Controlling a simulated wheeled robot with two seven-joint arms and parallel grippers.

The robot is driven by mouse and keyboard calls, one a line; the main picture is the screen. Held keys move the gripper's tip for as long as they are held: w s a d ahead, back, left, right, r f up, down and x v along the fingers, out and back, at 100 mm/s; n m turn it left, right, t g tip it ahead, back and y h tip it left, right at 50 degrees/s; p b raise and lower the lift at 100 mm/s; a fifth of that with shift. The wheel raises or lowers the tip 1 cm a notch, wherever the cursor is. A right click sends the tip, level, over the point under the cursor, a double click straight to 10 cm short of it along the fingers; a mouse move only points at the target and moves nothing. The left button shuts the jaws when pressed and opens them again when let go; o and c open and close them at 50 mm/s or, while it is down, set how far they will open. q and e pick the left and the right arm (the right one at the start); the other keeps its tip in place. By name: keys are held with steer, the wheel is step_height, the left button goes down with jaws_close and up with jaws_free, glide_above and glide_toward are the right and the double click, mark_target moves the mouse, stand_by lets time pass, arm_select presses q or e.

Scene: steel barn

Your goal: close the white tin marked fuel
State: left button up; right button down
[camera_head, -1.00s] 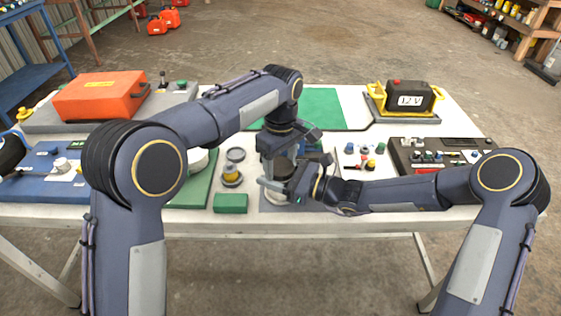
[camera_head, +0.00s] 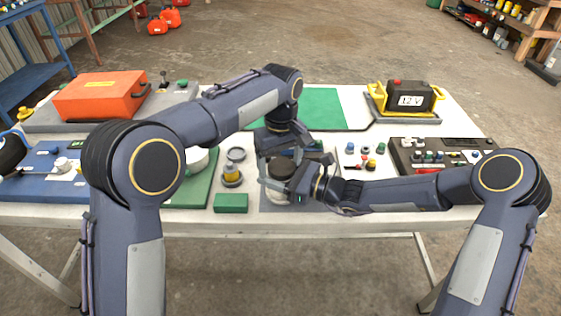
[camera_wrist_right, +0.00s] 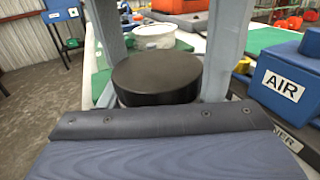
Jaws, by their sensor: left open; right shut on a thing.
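A white tin (camera_head: 279,198) stands on a grey mat near the table's front edge, with a round black lid (camera_head: 283,168) on top. No fuel marking is readable on it. My right gripper (camera_head: 287,184) is shut around the tin just below the lid. In the right wrist view the black lid (camera_wrist_right: 157,76) lies level between the two fingers, and the tin's body is hidden. My left gripper (camera_head: 286,149) is open above the lid, pointing down. The head view does not show whether the lid is fully seated.
A green block (camera_head: 231,203) and an amber jar (camera_head: 231,175) stand left of the tin, with a white tub (camera_head: 197,159) beyond them. Small coloured caps (camera_head: 366,157) and a dark control panel (camera_head: 440,153) lie to the right. A blue box marked AIR (camera_wrist_right: 284,80) shows in the wrist view.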

arm_select(q)
step_height(320, 180, up, 4)
steer(key=shift+d+r, duration=0.15)
steer(key=shift+r, duration=0.1)
steer(key=shift+c, duration=0.4)
steer(key=shift+r+n, duration=0.4)
steer(key=shift+n, duration=0.1)
steer(key=shift+r+n, duration=1.2)
steer(key=shift+r, duration=0.15)
steer(key=shift+f, duration=0.1)
steer(key=shift+f, duration=3.95)
